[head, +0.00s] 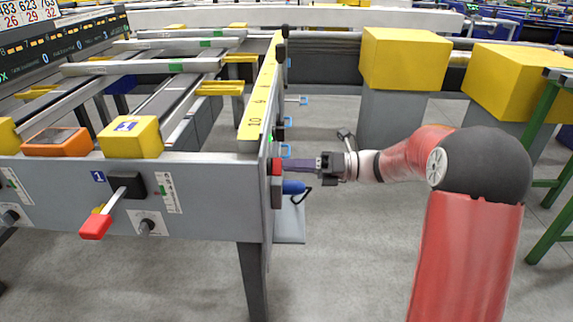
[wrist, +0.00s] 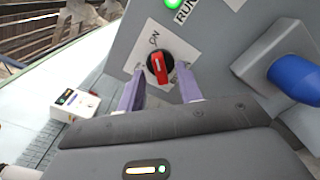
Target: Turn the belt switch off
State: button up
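The belt switch, a red knob on a black round base (wrist: 160,67), sits on a white plate on the grey side panel in the wrist view. Its red bar lies roughly in line with the printed word ON above it. My gripper (wrist: 159,90) is open, its two purple fingers on either side of the knob, with visible room between. I cannot tell whether either finger touches it. In the head view my gripper (head: 298,166) reaches left to the table's side panel, and its fingers hide much of the switch area.
A green light (wrist: 172,3) is lit beside the word RUN. A blue handle (wrist: 294,77) sticks out right of the switch. The runout table's front panel (head: 215,200) has a red-tipped lever (head: 96,227). Yellow boxes (head: 404,58) stand on grey pedestals behind my arm.

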aim_at(275, 167)
jog(key=shift+a, duration=1.05)
jog(key=shift+c, duration=0.2)
grip_shut()
